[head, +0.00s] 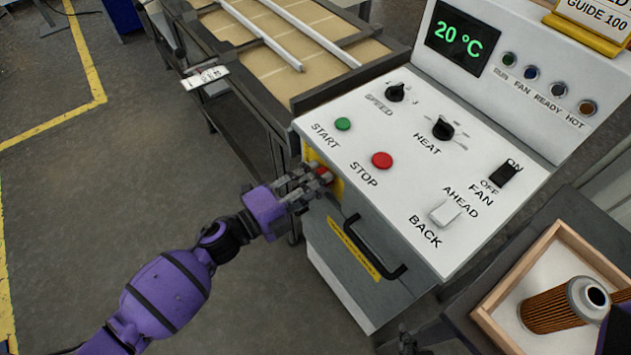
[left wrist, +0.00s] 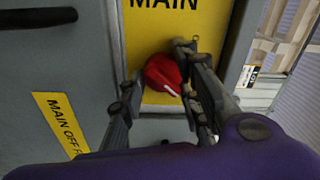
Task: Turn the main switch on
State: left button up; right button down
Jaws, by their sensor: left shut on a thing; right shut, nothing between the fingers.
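The main switch is a red rotary knob (left wrist: 163,73) on a yellow plate (left wrist: 147,35) marked MAIN, on the front of the grey control cabinet. A white line on the knob slants to the lower right in the left wrist view. In the head view the knob (head: 323,173) is mostly covered by my left gripper (head: 318,180). That gripper is shut on the knob, one finger on each side. My right gripper (head: 408,342) shows only partly at the bottom edge of the head view, low before the cabinet, shut and empty.
A black handle (head: 374,252) sticks out of the cabinet front beside the switch. The sloped panel (head: 400,165) carries buttons, knobs and rockers. Its display (head: 462,37) reads 20 °C. A wooden tray (head: 484,318) with a filter cartridge (head: 555,308) stands at right. The floor at left is clear.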

pick_arm(q)
jog(key=shift+s+f+m, duration=0.25)
jog(key=shift+f+m, duration=0.15)
jog(key=shift+m, duration=0.1)
jog(key=o, duration=1.1)
jog(key=shift+d, duration=0.1)
jog(key=shift+c, duration=0.2)
jog(key=v, duration=1.2)
jog(key=shift+r, duration=0.2)
jog(key=shift+w, duration=0.1)
